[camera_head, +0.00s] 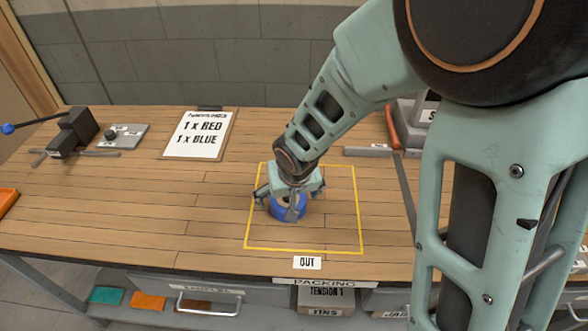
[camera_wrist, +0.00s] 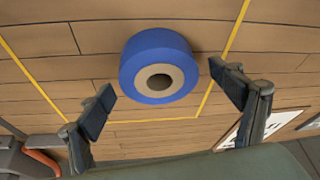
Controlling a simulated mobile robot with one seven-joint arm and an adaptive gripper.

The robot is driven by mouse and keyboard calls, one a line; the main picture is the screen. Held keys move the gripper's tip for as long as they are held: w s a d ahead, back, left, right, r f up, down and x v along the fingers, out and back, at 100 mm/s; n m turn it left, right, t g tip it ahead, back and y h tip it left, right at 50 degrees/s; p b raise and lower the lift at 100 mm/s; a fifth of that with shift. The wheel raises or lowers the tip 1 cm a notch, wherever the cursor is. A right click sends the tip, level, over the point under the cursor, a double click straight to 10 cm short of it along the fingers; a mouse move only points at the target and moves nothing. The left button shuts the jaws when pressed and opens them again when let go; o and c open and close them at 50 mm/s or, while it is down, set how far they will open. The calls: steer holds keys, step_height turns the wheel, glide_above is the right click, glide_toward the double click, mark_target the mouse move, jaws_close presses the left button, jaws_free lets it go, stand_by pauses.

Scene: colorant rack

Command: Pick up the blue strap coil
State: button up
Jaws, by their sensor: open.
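The blue strap coil (camera_head: 283,213) lies flat on the wooden table inside the yellow taped square (camera_head: 359,212). In the wrist view the coil (camera_wrist: 155,48) shows as a blue ring with a tan core and a dark centre hole. My gripper (camera_head: 281,203) is over the coil and partly hides it in the head view. In the wrist view my gripper (camera_wrist: 164,95) is open, with one finger on each side of the picture and the coil beyond the fingertips, towards the top. Nothing is held. I cannot tell how high the fingertips are above the table.
A sign reading 1 x RED, 1 x BLUE (camera_head: 199,134) lies behind on the left. A dark clamp-like tool (camera_head: 75,132) and a grey plate (camera_head: 123,137) are further left. An OUT label (camera_head: 307,263) is at the front edge. The table left of the square is clear.

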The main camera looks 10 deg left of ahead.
steer(key=shift+w+a+f, duration=0.1)
steer(key=shift+w+f, duration=0.05)
steer(key=shift+f, duration=0.35)
steer(key=c, duration=1.3)
steer(key=shift+r, duration=0.1)
steer(key=shift+c, duration=0.2)
